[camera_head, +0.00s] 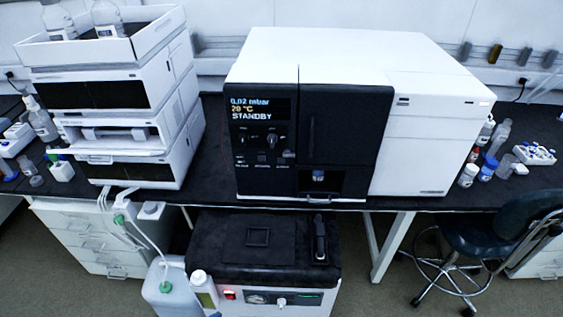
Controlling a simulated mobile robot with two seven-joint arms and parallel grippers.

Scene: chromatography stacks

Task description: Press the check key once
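A large white instrument (430,130) with a black front panel (250,182) stands on the dark bench. Its display (258,108) reads 0.02 mbar, 20 °C and STANDBY. Below the display are small round controls and a row of small keys (262,158) with labels too small to read. I cannot tell which of them is the check key. Neither of my grippers shows in this view, and nothing covers the panel.
A stack of white modules (125,120) with bottles on top stands at left. Small bottles (487,170) stand right of the instrument. Below are a black-topped unit (270,270), a jug (168,290) with tubing, and a stool (490,230).

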